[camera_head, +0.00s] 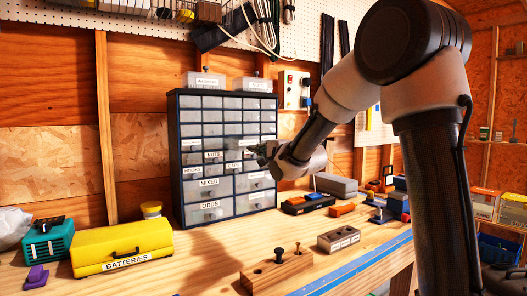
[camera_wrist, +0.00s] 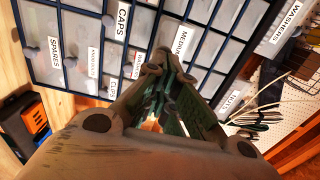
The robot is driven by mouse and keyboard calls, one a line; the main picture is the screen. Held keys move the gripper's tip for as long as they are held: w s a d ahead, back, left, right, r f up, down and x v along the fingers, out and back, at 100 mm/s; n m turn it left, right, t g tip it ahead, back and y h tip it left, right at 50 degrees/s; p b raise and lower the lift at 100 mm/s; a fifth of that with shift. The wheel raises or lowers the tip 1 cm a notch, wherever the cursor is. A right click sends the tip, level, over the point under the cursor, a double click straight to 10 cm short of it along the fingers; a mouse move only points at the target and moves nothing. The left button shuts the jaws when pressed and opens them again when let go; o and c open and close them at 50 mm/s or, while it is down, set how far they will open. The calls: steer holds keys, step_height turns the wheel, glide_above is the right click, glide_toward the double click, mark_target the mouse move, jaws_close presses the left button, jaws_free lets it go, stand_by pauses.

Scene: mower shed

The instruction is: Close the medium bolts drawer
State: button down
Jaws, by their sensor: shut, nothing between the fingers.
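A dark-framed cabinet (camera_head: 174,140) of small clear drawers stands upright on the bench against the wall. In the wrist view, a drawer label starting with "MEDIU" (camera_wrist: 182,41) shows just beyond my fingertips, its end partly covered by the gripper. I cannot tell whether that drawer stands out from the cabinet. My gripper (camera_head: 262,153) is at the right half of the cabinet front, about mid-height, and hides some drawers there. In the wrist view my gripper (camera_wrist: 157,62) has its fingers together, with nothing between them. Whether it touches a drawer front is unclear.
A yellow batteries box (camera_head: 122,247) and a teal case (camera_head: 48,241) sit left on the bench. A wooden block with bolts (camera_head: 277,270) and a grey block (camera_head: 338,240) lie in front. Tools lie right of the cabinet. Labelled boxes (camera_head: 203,80) sit on top.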

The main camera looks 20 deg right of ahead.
steer(key=x, duration=1.2)
